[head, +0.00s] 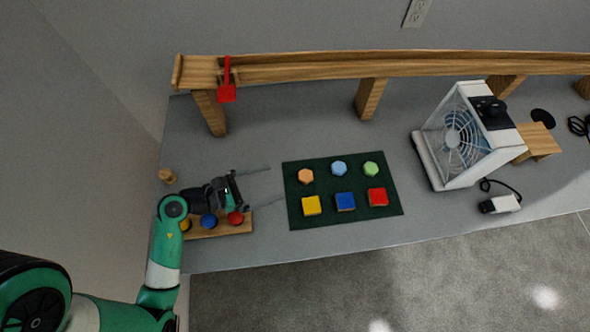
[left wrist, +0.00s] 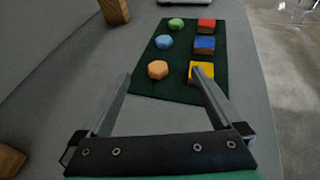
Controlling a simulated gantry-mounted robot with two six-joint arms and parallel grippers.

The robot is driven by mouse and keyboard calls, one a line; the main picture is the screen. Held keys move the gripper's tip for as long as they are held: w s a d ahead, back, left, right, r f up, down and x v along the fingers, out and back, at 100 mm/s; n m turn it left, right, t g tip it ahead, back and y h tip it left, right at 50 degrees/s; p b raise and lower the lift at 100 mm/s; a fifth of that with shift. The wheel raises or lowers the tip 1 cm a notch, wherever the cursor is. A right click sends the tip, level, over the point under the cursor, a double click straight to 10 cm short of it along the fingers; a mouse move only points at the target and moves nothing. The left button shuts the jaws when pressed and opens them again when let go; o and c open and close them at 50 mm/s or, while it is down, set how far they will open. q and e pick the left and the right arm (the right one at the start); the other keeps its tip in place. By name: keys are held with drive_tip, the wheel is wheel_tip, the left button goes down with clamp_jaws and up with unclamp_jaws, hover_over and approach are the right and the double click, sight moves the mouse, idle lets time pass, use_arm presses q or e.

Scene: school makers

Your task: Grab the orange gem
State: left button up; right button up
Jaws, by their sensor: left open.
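The orange gem (head: 306,176) is a small faceted piece at the back left of a dark green mat (head: 327,202). In the left wrist view the orange gem (left wrist: 158,70) lies ahead of my left gripper (left wrist: 163,82), between the lines of its two fingers and apart from them. My left gripper (head: 276,184) is open and empty, left of the mat with its fingers pointing right towards it. In the wrist view the right-hand finger overlaps the yellow block (left wrist: 202,71). My right gripper does not show.
Blue (head: 339,168) and green (head: 371,169) gems sit beside the orange one. Yellow, blue (head: 345,201) and red (head: 377,197) blocks form the front row. A wooden rack (head: 210,223) with colored balls lies under my left wrist. A wooden rail runs behind; a fan machine (head: 460,137) stands right.

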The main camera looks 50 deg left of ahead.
use_arm(q)
drive_tip(key=n+b, duration=0.1)
drive_tip(key=b, duration=0.1)
approach(300, 178)
drive_tip(key=shift+s+d+r+y, duration=0.15)
drive_tip(key=shift+s+d, duration=0.05)
drive_tip(key=shift+s, duration=0.25)
drive_tip(key=shift+s+d+r+y, duration=0.15)
drive_tip(key=shift+s+d, duration=0.1)
drive_tip(key=shift+s, duration=0.2)
drive_tip(key=shift+a, duration=0.25)
drive_tip(key=shift+s+a, duration=0.1)
drive_tip(key=shift+a, duration=0.1)
drive_tip(key=b+x, duration=0.2)
drive_tip(key=x, duration=0.4)
drive_tip(key=shift+r, duration=0.1)
drive_tip(key=shift+w, duration=0.25)
drive_tip(key=shift+w+d+f+b, duration=0.15)
drive_tip(key=shift+w+f+b, duration=0.15)
drive_tip(key=shift+b, duration=0.1)
drive_tip(key=b+x, duration=0.2)
drive_tip(key=x, duration=0.2)
drive_tip(key=shift+w, duration=0.25)
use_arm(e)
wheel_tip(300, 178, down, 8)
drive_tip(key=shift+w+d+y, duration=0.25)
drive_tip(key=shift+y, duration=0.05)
